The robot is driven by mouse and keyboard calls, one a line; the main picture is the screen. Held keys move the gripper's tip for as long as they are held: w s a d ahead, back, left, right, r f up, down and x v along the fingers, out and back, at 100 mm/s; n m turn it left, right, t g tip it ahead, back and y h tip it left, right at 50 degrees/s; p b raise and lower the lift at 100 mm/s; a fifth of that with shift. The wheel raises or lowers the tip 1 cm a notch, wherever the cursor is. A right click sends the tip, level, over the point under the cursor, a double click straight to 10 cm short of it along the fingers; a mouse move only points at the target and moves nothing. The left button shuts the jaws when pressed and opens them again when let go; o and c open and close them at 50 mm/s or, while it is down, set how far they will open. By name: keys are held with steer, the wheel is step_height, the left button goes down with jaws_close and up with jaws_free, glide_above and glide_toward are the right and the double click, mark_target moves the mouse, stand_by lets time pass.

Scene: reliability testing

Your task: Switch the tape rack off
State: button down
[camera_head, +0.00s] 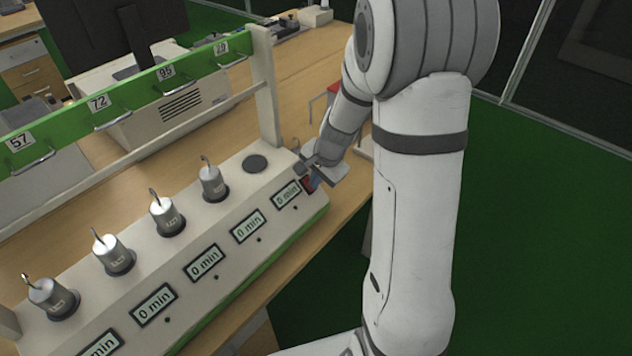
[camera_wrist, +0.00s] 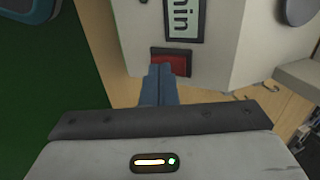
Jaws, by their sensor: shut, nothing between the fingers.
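The tape rack (camera_head: 235,200) is a long beige unit with several small timer displays and a green rail above. A red rocker switch (camera_wrist: 172,62) sits at its right end, below the last display; it also shows in the head view (camera_head: 307,184), partly covered by my gripper. My gripper (camera_wrist: 159,70) is shut and empty. Its blue-grey fingertips are at the lower left edge of the switch; I cannot tell whether they touch it. The switch's position, on or off, cannot be made out.
Several metal weights with hooks (camera_head: 167,214) stand on the rack, and one round spot (camera_head: 255,164) is bare. The display nearest the switch (camera_head: 287,194) reads 0 min. The wooden desk (camera_head: 300,85) holds a monitor (camera_head: 115,30) behind. Open green floor (camera_head: 540,220) lies to the right.

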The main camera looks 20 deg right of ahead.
steer(key=shift+s+d+f+t+y+b, duration=0.1)
steer(key=shift+s+f+t+y+b, duration=0.25)
steer(key=shift+b, duration=1.3)
steer(key=shift+w+f+t+y+b, duration=0.1)
steer(key=shift+f+t+b, duration=0.3)
steer(key=shift+b, duration=1.25)
steer(key=shift+s+r+p, duration=0.1)
steer(key=shift+r+p, duration=0.2)
steer(key=shift+p, duration=0.15)
steer(key=shift+f, duration=0.1)
steer(key=shift+g, duration=0.25)
steer(key=shift+w+r+p, duration=0.25)
steer(key=shift+r+p, duration=0.4)
steer(key=shift+r, duration=0.2)
